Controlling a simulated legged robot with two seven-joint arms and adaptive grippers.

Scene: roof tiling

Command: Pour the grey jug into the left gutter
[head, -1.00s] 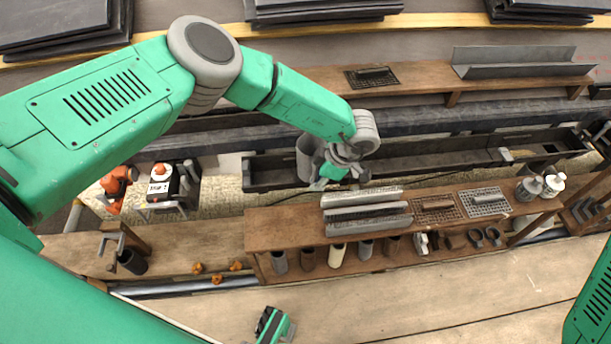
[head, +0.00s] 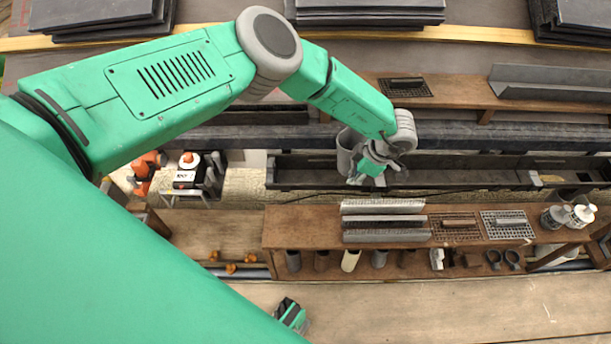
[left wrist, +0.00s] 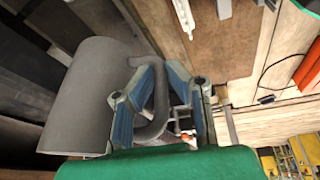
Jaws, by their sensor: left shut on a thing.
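The grey jug (head: 346,150) hangs by its handle from my left gripper (head: 372,172), over the left part of a long dark gutter (head: 460,180). The jug looks near upright in the head view. In the left wrist view, the blue-padded fingers of my left gripper (left wrist: 160,100) are shut around the curved handle, and the jug's grey body (left wrist: 88,100) lies to the left of them. The jug's contents are hidden.
A wooden shelf (head: 290,232) with ridge pieces, grids and short pipes stands in front of the gutter. Behind it is a plank (head: 455,92) with a grey channel (head: 550,84). Dark tile stacks (head: 365,10) lie at the back. An orange-and-white machine (head: 188,172) stands left.

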